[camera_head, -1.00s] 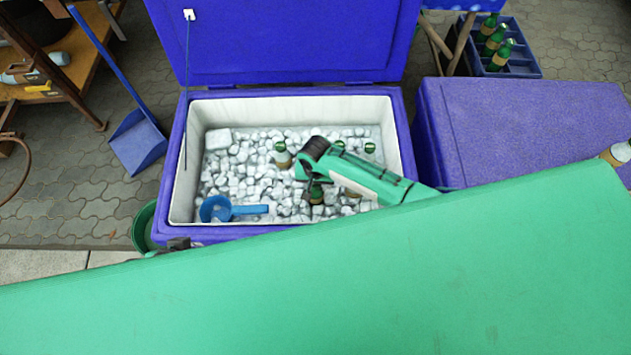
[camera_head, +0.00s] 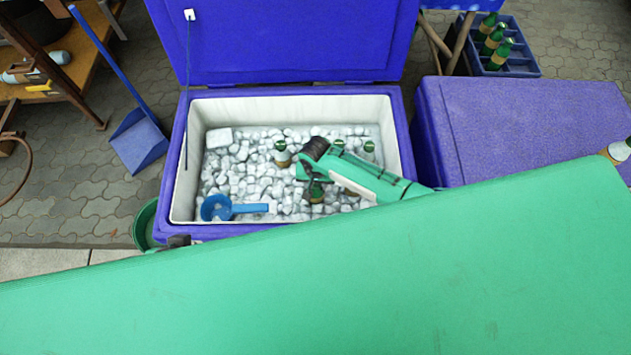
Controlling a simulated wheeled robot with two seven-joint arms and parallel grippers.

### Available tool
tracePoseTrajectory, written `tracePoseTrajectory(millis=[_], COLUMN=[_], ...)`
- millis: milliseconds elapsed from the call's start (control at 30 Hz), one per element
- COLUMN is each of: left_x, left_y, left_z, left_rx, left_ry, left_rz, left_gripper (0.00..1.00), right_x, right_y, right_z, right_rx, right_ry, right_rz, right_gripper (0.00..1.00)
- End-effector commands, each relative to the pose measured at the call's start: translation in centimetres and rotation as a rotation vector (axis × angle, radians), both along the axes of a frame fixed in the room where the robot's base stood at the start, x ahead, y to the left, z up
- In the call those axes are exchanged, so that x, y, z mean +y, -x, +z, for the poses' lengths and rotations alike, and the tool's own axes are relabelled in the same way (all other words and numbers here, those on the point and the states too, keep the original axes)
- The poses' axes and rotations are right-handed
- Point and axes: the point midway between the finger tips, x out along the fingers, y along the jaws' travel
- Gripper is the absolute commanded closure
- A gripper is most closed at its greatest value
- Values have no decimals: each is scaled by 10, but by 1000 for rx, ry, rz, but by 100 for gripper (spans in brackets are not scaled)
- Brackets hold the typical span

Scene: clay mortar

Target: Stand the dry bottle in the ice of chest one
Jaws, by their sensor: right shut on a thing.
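The open blue chest (camera_head: 171,200) has a white inside filled with ice (camera_head: 240,170). My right gripper (camera_head: 314,184) is over the ice right of the middle, pointing down, shut on a green bottle (camera_head: 317,192) with a tan label. The bottle is upright and its lower part is at the ice; I cannot tell how deep it sits. Other bottles stand in the ice: one left of my gripper (camera_head: 282,153), others behind my arm (camera_head: 369,150). Only a small dark part of my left gripper (camera_head: 178,241) may show at the chest's front edge; its jaws are hidden.
A blue scoop (camera_head: 233,208) lies on the ice at front left. A closed purple chest (camera_head: 520,120) stands at right, with a bottle (camera_head: 619,151) at its right edge. A blue crate (camera_head: 520,62) holds green bottles. A dustpan (camera_head: 138,142) and a green bucket (camera_head: 144,222) are left.

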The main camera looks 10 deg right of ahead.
Motion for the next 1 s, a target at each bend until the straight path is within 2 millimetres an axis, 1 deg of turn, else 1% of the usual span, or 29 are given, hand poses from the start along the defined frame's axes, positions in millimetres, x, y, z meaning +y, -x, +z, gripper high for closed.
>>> tracePoseTrajectory(millis=[367,833,867,900,967,1000], left_x=[0,0,0,0,0,0], left_y=[0,0,0,0,0,0], left_z=[-1,-5,-5,-4,-4,-4], left_rx=[0,0,0,0,0,0], left_ry=[0,0,0,0,0,0], left_rz=[0,0,0,0,0,0], left_gripper=[64,64,64,64,64,64], right_x=[1,1,1,1,1,1], right_y=[-1,-1,-1,-1,-1,-1], right_z=[-1,-10,-10,-9,-9,-9], right_rx=[-2,-2,-2,-2,-2,-2], right_ry=[-2,-3,-3,-3,-3,-2], right_rz=[0,0,0,0,0,0], right_gripper=[82,82,57,49,38,34])
